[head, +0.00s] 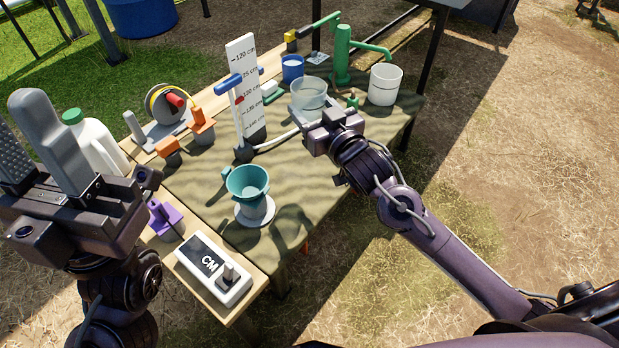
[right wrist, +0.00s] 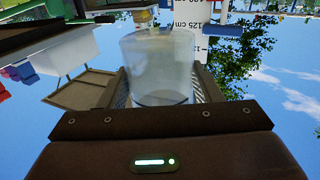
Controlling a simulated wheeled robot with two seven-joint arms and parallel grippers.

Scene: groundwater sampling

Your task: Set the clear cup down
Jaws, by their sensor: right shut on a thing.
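The clear cup (head: 309,92) is see-through and sits between the fingers of my right gripper (head: 308,108), over the back right part of the table. In the right wrist view the clear cup (right wrist: 158,65) fills the space between the two fingers, which are shut on it. Whether its base touches the table is hidden by the gripper. My left gripper (head: 40,150) is at the left in the head view, with its two grey fingers pointing up and apart, holding nothing.
A green pump (head: 343,60), white bucket (head: 385,85) and blue cup (head: 292,68) stand close behind and right of the clear cup. A measuring board (head: 243,75) stands to its left. A teal funnel (head: 247,184) and CM box (head: 213,268) are nearer. The cloth (head: 310,190) is bare at front right.

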